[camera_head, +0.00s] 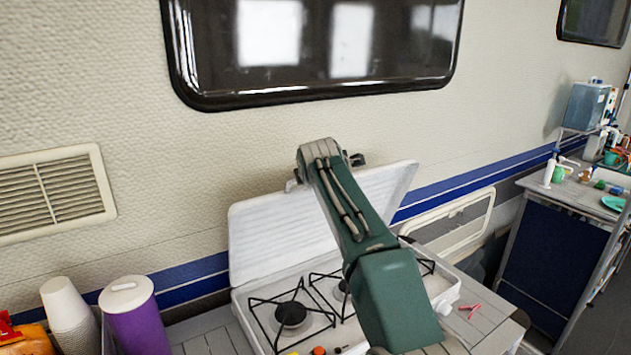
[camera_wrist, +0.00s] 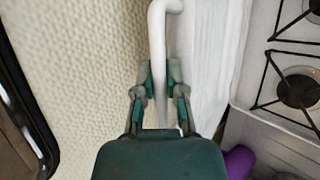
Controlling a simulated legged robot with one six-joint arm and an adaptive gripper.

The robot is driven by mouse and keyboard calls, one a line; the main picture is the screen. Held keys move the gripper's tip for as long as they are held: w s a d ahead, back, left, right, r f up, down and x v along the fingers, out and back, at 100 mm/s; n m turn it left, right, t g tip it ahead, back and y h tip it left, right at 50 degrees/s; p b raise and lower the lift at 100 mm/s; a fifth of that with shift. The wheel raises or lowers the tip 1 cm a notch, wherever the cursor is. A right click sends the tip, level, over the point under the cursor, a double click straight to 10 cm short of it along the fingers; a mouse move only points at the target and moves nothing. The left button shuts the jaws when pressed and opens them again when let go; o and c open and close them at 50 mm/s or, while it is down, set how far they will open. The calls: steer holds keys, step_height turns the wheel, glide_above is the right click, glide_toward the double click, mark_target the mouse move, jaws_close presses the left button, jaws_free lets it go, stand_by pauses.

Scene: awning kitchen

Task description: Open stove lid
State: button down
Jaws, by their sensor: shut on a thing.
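The white stove lid (camera_head: 272,235) stands raised at the back of the stove, leaning up towards the wall. The stove's white body (camera_head: 243,303) and black burner grates (camera_head: 292,314) are uncovered below it. In the wrist view the lid (camera_wrist: 208,65) is on the right, with its white bar handle (camera_wrist: 157,28) rising from between my fingers. My gripper (camera_wrist: 160,75) is shut on this handle. In the head view my green arm crosses in front of the lid and hides my fingers and part of the right burner.
White stacked cups (camera_head: 66,308) and a purple lidded container (camera_head: 130,315) stand left of the stove. A pink item (camera_head: 469,311) lies to its right. The camper wall (camera_head: 120,90) and window (camera_head: 320,45) are close behind the lid.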

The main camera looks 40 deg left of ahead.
steer(key=shift+w, duration=0.1)
steer(key=c, duration=0.7)
jaws_free()
steer(key=shift+s+d+r, duration=0.25)
steer(key=shift+s+r, duration=0.1)
steer(key=shift+s, duration=0.05)
steer(key=v, duration=1)
steer(key=shift+s+d+r, duration=0.1)
steer(key=shift+s+d, duration=0.15)
